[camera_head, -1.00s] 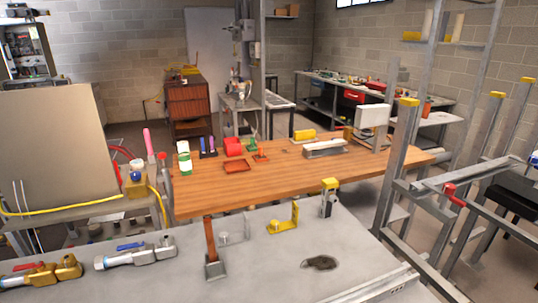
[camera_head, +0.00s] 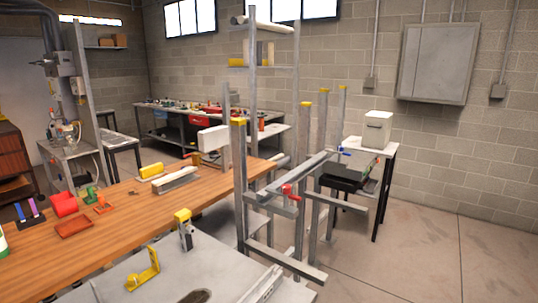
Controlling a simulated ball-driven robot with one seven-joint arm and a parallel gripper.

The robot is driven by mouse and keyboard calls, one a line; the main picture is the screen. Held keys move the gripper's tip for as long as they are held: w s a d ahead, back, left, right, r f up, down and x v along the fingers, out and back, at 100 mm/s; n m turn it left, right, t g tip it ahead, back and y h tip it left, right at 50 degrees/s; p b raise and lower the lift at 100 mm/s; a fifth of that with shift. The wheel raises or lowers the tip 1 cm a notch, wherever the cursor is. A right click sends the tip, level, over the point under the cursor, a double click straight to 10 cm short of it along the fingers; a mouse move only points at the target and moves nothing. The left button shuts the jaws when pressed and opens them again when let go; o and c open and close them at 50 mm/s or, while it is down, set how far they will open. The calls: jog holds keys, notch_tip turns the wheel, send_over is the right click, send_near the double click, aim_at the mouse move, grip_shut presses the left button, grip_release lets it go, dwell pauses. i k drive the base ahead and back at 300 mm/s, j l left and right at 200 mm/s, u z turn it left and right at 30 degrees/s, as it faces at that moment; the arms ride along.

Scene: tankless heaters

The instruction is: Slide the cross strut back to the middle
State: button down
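A grey metal frame with yellow-capped posts (camera_head: 241,170) stands right of the wooden table. A grey cross strut (camera_head: 300,170) appears to lie across its upper rails, running from near left to far right. A red handle (camera_head: 290,190) is at the near side of the frame and a small blue handle (camera_head: 343,151) is at the far side. I cannot tell how far the strut is from the middle of its rails. My gripper is not in view.
The wooden table (camera_head: 110,225) with small items fills the left. A grey bench (camera_head: 140,285) with yellow brackets is in front. A white box (camera_head: 376,130) sits on a small table behind the frame. Bare floor (camera_head: 430,250) is free at the right.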

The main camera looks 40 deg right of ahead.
aim_at(295, 175)
jog(key=i+l+u, duration=0.35)
jog(key=l, duration=3.3)
jog(key=i+l+u, duration=0.15)
jog(key=l+u, duration=0.2)
jog(key=l, duration=3.35)
